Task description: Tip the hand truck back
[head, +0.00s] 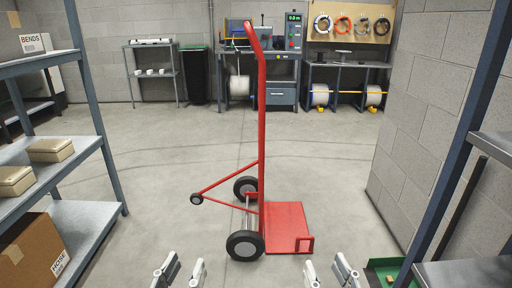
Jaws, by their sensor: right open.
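A red hand truck (262,130) stands upright on the floor in the middle of the head view. Its curved handle top bends to the left and its flat toe plate (286,225) lies low on the right. Two black wheels (245,245) sit at its base, and a red rear strut ends in a small wheel (197,200) on the left. My left gripper (181,274) is open and empty at the bottom edge, left of the near wheel. Neither touches the truck.
A shelf rack (92,100) with boxes stands on the left. A block wall (425,120) and another rack (440,190) close in the right, with a green tray (380,272) low there. Workbenches (283,95) line the back. The floor (150,200) around the truck is clear.

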